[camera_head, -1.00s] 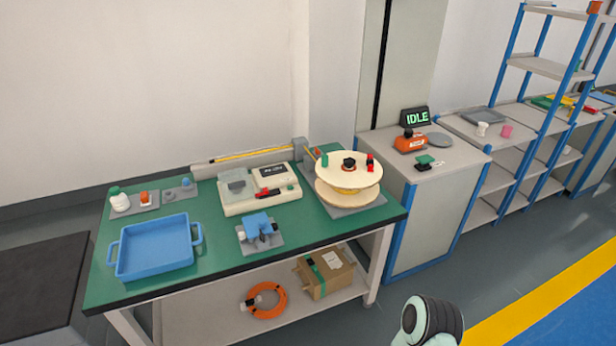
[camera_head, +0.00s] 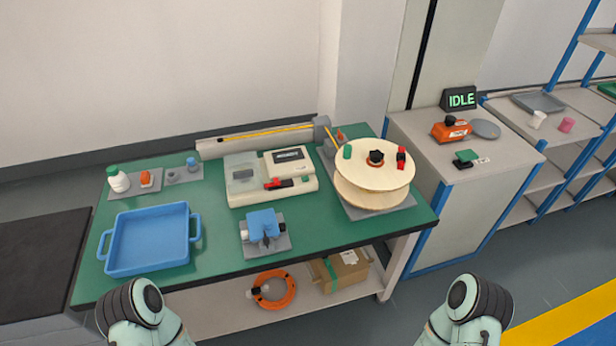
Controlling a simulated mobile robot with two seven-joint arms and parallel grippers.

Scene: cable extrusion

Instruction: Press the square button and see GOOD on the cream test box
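The cream test box (camera_head: 236,200) stands on the green-topped table, with a grey clear-looking cover at its left and a small dark display (camera_head: 289,156) at its upper right. The display's text is too small to read. A red and black part (camera_head: 277,183) sits on the box's front. A small green square (camera_head: 306,178), perhaps the button, is at its right end. Parts of my two arms show at the bottom left and bottom right, short of the table. Neither gripper's fingers are in view.
On the table (camera_head: 210,235) are a blue tray (camera_head: 150,240), a blue fixture (camera_head: 263,224), a wooden cable reel (camera_head: 370,190), and small bottles (camera_head: 118,180). A display (camera_head: 459,98) reading IDLE stands on the right cabinet. An orange cable coil (camera_head: 274,288) and a carton (camera_head: 345,272) lie on the lower shelf.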

